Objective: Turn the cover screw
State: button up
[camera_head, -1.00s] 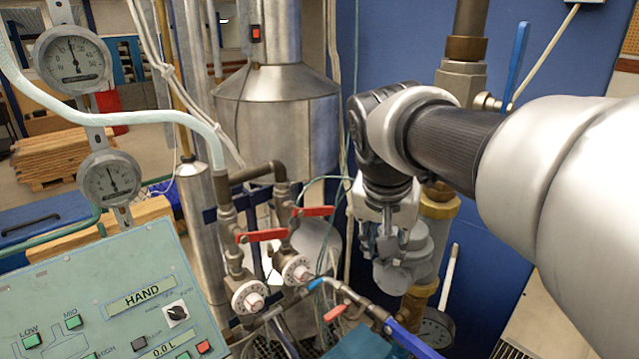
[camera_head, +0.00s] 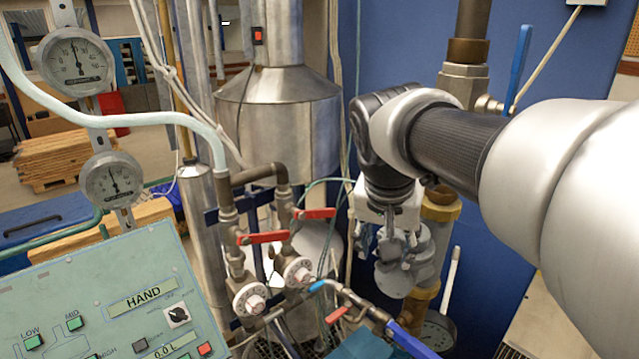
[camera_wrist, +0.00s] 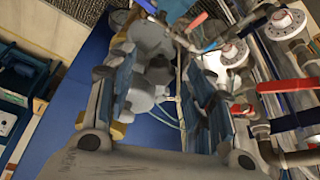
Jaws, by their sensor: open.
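A grey rounded meter body (camera_head: 400,274) sits on the pipework at the centre right in the head view. It also shows between and beyond my fingers in the wrist view (camera_wrist: 150,42). My gripper (camera_head: 391,250) points downward in front of and above this body in the head view. In the wrist view my gripper (camera_wrist: 165,92) has its two blue-padded fingers wide apart, with nothing held between them. I cannot make out the cover screw clearly in either view, and whether the fingers touch the body cannot be told.
A blue-handled pipe (camera_head: 412,341) lies below. A brass fitting (camera_head: 440,207) is close behind. The control panel (camera_head: 110,290) fills the lower left, with two dial gauges (camera_head: 75,61) above.

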jog(key=v, duration=1.2)
